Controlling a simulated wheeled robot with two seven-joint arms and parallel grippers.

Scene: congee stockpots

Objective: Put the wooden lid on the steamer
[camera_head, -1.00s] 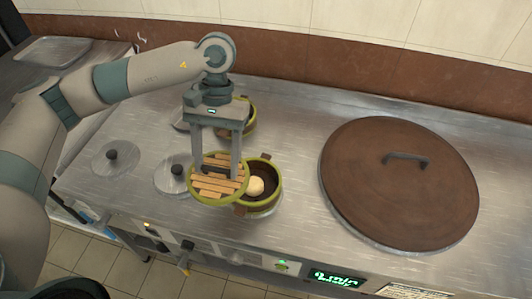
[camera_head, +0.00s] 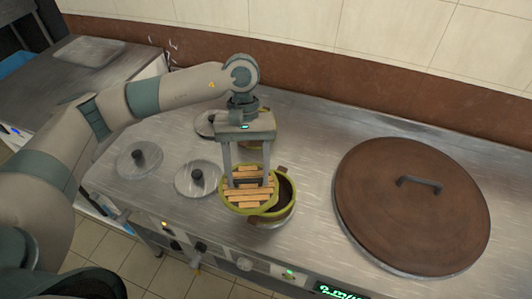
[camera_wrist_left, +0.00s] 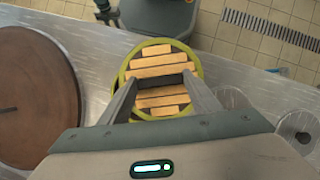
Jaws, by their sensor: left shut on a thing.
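The wooden lid (camera_head: 238,203), pale slats in a yellow-green rim, is held level by my left gripper (camera_head: 250,182). The fingers point down and are shut on the lid's middle; the lid also shows in the left wrist view (camera_wrist_left: 160,60), between the two fingers (camera_wrist_left: 160,80). The steamer (camera_head: 287,192), a dark round pot with a yellow-green rim, stands on the steel counter just under and to the right of the lid. The lid overlaps its left part and hides most of its inside. I cannot tell whether lid and rim touch. My right gripper is out of view.
A large brown lid (camera_head: 410,225) with a dark handle covers the counter's right side. Round metal lids with black knobs (camera_head: 139,160) (camera_head: 198,180) lie to the left. Another yellow-green-rimmed pot (camera_head: 270,130) stands behind my gripper. A tiled wall closes the back.

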